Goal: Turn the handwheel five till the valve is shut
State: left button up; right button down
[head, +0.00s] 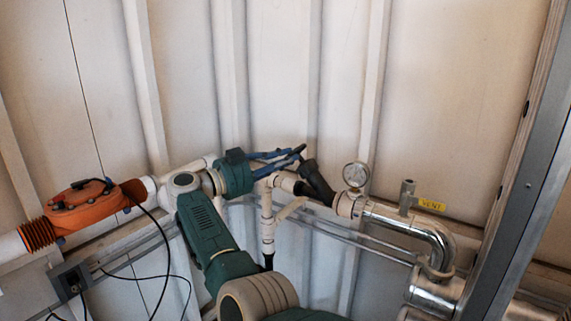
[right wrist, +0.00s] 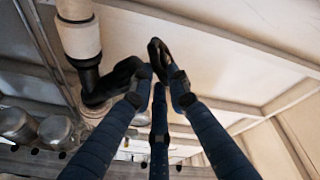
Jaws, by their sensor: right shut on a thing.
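My right gripper (head: 300,153) reaches in from the lower left in the head view, its blue fingers pointing right. The fingertips are drawn together just above the black valve part (head: 318,182) on the white pipe run. In the right wrist view the dark fingertips (right wrist: 157,72) meet close beside this black part (right wrist: 106,86). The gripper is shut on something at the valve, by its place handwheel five. The wheel's rim and spokes cannot be made out, being small or hidden by the fingers. My left gripper is not in view.
A round gauge (head: 356,174) stands right of the valve, then a yellow-tagged stub (head: 408,195) and a silver pipe bend (head: 430,238). An orange housing (head: 85,207) with a black cable lies left. The ribbed wall is close behind. A metal post (head: 527,190) stands right.

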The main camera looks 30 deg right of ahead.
dwell(0.3)
jog(key=c, duration=1.7)
grip_release()
jog(key=shift+o, duration=0.2)
jog(key=a, duration=1.2)
jog(key=shift+s+f, duration=0.3)
jog(key=shift+s, duration=0.1)
